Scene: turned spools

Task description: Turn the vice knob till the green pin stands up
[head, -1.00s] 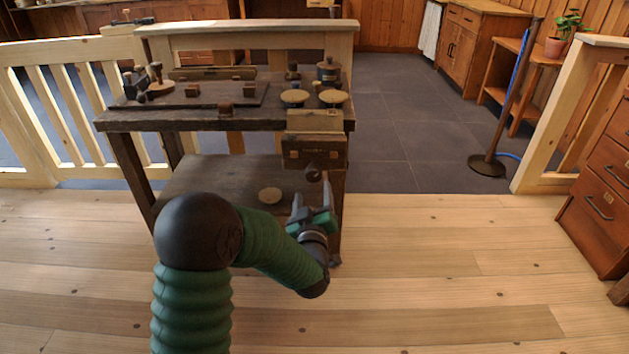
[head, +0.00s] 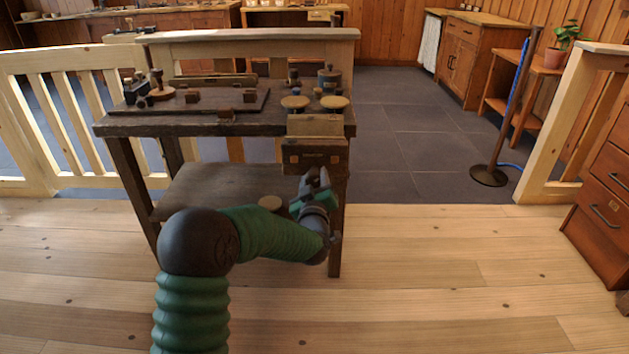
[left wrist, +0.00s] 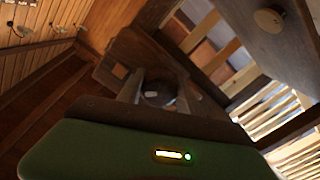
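The wooden vice (head: 315,152) is fixed to the front right of the workbench. Its knob is hidden behind my gripper in the head view. In the left wrist view the dark round knob (left wrist: 159,92) sits between my fingers. My left gripper (head: 317,180) is just below and in front of the vice. It also shows in the left wrist view (left wrist: 160,95), its fingers apart on either side of the knob; whether they touch it is unclear. I cannot make out a green pin. My right gripper is out of view.
The workbench (head: 215,126) carries a dark board (head: 215,98), small wooden pieces and two round-topped spools (head: 295,102). A round piece (head: 271,203) lies on its lower shelf. Pale railings (head: 80,120) stand left and behind. The floor to the right is clear up to a stand (head: 489,175).

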